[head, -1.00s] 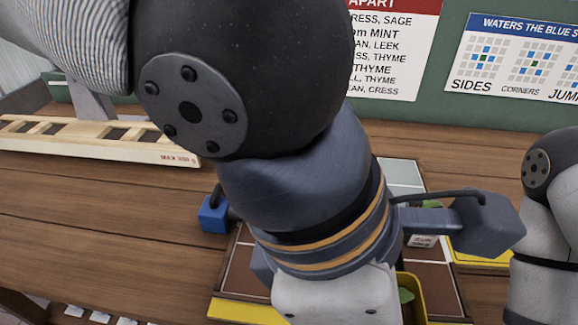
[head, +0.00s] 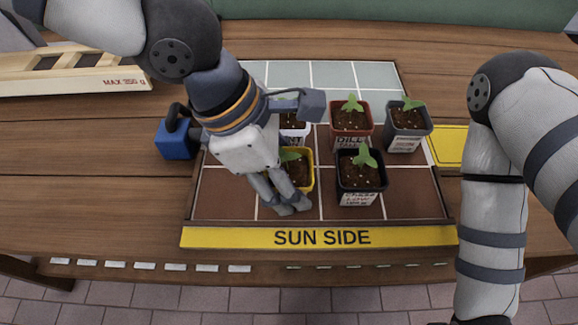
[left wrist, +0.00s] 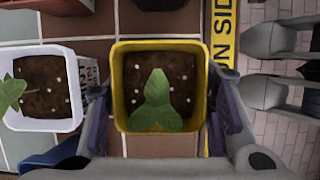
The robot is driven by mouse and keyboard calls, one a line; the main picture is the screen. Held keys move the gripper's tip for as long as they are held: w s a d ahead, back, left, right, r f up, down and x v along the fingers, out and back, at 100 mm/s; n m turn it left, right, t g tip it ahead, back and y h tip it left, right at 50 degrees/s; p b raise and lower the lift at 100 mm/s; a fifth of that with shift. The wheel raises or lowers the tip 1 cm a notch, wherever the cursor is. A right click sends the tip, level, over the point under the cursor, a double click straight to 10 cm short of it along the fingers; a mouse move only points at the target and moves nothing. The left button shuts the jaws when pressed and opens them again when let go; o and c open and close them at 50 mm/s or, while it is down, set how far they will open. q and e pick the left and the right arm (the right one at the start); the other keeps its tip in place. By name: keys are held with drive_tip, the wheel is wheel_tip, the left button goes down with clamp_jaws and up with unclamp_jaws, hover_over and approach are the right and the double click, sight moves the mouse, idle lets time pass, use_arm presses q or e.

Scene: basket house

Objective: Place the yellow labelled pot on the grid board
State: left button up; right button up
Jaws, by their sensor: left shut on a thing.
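The yellow pot (head: 309,171) holds dark soil and a green seedling. In the left wrist view the yellow pot (left wrist: 160,45) sits upright between the two fingers. My left gripper (head: 288,204) is shut on it, over the front middle cells of the grid board (head: 225,193). The arm hides part of the pot, and its label is not visible. I cannot tell whether its base touches the board. The board has brown cells in front and pale cells behind. My right arm is at the right; its gripper is out of view.
A black pot (head: 372,182) stands just right of the yellow one. Behind are a white pot (head: 297,139), a red-brown pot (head: 336,128) and a grey pot (head: 424,122). A wooden rack (head: 95,85) lies left. The front left and front right cells look clear.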

use_arm(q)
drive_tip(key=shift+r, duration=0.15)
use_arm(e)
drive_tip(key=shift+w+r, duration=0.1)
use_arm(q)
drive_tip(key=o, duration=1.1)
drive_tip(key=p+v, duration=0.2)
drive_tip(key=v, duration=1)
use_arm(e)
drive_tip(key=shift+w+r+t, duration=0.6)
drive_tip(key=shift+w+r, duration=0.65)
